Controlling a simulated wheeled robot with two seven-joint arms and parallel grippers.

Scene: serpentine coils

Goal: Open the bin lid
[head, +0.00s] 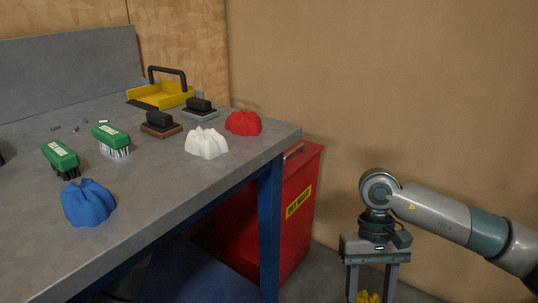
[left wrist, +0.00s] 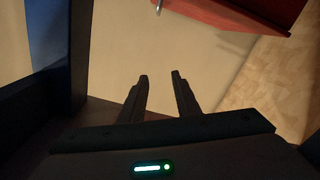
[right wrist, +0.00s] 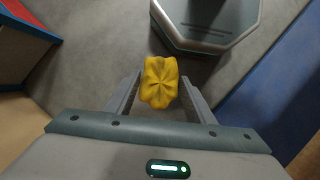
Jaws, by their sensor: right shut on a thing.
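The red bin (head: 297,233) stands on the floor beside the bench's right end, partly hidden by the bench leg. Its lid (head: 308,157) looks shut, with a metal handle (head: 293,150) on top and a yellow label on the side. Red bin surface (left wrist: 225,12) also shows at the top of the left wrist view. My left gripper (left wrist: 159,76) is open and empty, apart from the bin; it is out of the head view. My right gripper (head: 371,284) points down, right of the bin, shut on a yellow crumpled cloth (right wrist: 160,82).
The grey bench (head: 150,165) carries a blue cloth (head: 88,204), a white cloth (head: 206,143), a red cloth (head: 243,123), green brushes (head: 61,155), black-handled blocks and a yellow dustpan (head: 160,95). A wall stands behind the bin. Floor between bin and right gripper looks clear.

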